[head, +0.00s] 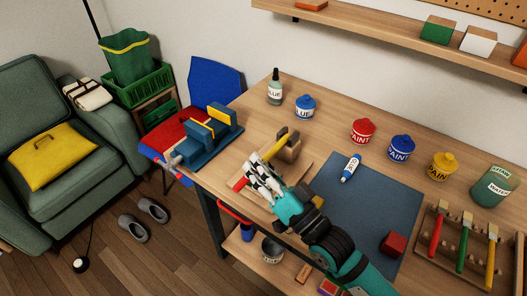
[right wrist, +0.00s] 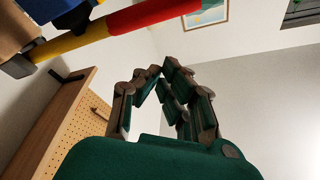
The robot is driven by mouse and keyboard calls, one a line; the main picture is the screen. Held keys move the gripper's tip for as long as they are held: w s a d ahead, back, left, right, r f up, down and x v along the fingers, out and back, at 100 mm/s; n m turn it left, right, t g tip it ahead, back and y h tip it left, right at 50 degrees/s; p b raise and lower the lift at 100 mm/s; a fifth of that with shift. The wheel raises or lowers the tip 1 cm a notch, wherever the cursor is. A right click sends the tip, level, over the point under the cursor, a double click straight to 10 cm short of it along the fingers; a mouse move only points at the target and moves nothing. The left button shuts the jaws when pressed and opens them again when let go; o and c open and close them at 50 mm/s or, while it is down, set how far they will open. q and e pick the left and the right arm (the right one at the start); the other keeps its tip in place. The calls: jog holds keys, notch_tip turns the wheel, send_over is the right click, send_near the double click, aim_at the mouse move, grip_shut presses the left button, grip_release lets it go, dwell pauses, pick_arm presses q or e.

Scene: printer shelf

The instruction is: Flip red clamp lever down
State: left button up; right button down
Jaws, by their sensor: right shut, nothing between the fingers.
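A red piece (head: 240,184), likely the clamp lever, shows beside a wooden board (head: 300,172) near the table's left front edge. My right gripper (head: 256,166) is over that board, just right of the red piece, and partly covers the clamp. In the right wrist view, a red bar (right wrist: 152,14) with a yellow length (right wrist: 58,46) crosses the top, slanting up to the right. The right gripper's fingers (right wrist: 162,70) come together below the bar, shut and empty. I cannot tell whether they touch it. My left gripper is not in view.
A blue vise (head: 205,138) is at the left. A blue-grey mat (head: 375,200), glue tube (head: 350,168), red block (head: 393,243) and tool rack (head: 425,245) lie to the right.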

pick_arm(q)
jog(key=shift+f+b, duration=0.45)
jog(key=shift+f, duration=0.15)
pick_arm(e)
jog(key=shift+s+a+f, duration=0.15)
jog(key=shift+s+f, duration=0.05)
jog(key=shift+f, duration=0.65)
jog(key=shift+s+a+f, duration=0.1)
jog(key=shift+s+f, duration=0.05)
jog(key=shift+f, duration=0.65)
notch_tip(320, 180, up, 5)
jog(key=p, duration=0.5)
pick_arm(q)
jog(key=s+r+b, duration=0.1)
jog(key=b, duration=0.3)
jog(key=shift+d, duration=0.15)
pick_arm(e)
jog(key=w+d+f+v, duration=0.1)
jog(key=v, duration=0.9)
jog(key=shift+w+f, duration=0.25)
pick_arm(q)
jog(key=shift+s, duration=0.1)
pick_arm(e)
jog(key=shift+d, duration=0.1)
